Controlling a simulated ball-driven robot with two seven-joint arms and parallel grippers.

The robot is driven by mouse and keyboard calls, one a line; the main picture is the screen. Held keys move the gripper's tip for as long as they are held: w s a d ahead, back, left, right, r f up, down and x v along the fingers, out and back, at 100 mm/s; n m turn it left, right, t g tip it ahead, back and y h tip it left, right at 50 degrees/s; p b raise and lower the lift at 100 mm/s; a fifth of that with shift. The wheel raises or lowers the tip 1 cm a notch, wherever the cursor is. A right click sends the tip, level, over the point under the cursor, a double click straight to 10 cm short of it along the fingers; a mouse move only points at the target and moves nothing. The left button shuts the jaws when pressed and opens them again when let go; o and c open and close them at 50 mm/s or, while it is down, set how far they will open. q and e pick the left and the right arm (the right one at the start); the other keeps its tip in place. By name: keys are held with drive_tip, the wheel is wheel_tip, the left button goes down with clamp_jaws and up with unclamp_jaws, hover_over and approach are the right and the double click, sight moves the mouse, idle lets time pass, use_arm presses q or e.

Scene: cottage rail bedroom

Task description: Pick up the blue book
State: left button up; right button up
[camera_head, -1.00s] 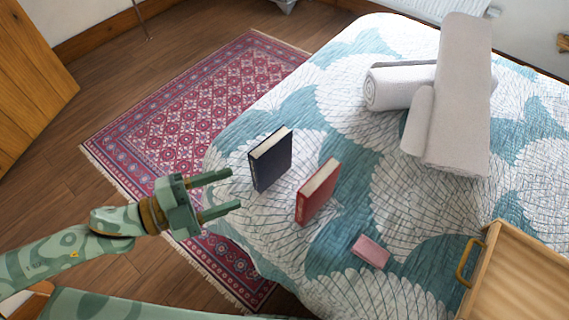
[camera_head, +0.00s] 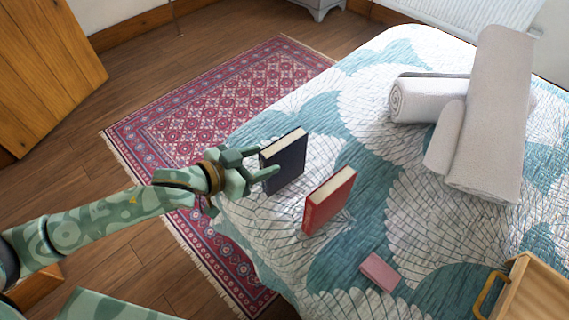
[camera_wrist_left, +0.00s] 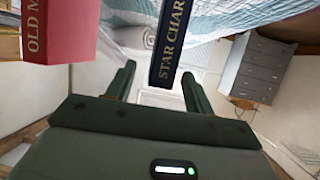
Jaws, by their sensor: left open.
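The dark blue book (camera_head: 286,163) stands upright on the bed, its pale page edge on top. In the left wrist view the blue book (camera_wrist_left: 170,45) shows its spine with the letters "STAR CHAR", ahead of and between the finger directions. My left gripper (camera_head: 265,163) is open and close to the book's left side. In the wrist view its two fingers (camera_wrist_left: 158,82) are spread apart with nothing between their bases. Whether the fingertips flank the book's edge cannot be told for sure. My right gripper is not in view.
A red book (camera_head: 328,201) stands upright just right of the blue one, also in the wrist view (camera_wrist_left: 60,30). A pink box (camera_head: 379,272) lies nearer on the bed. A wooden tray (camera_head: 540,290) is at lower right. Rolled towels (camera_head: 490,120) lie farther back.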

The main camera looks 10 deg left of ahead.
sight(276, 153)
use_arm(q)
drive_tip(key=b+x, duration=0.2)
drive_tip(key=x, duration=0.2)
drive_tip(key=shift+w+d+f+b, duration=0.1)
drive_tip(key=shift+w+f+b, duration=0.05)
drive_tip(key=shift+w+b, duration=0.2)
drive_tip(key=shift+w+d, duration=0.25)
drive_tip(key=shift+w, duration=0.05)
drive_tip(key=shift+c, duration=0.3)
clamp_jaws()
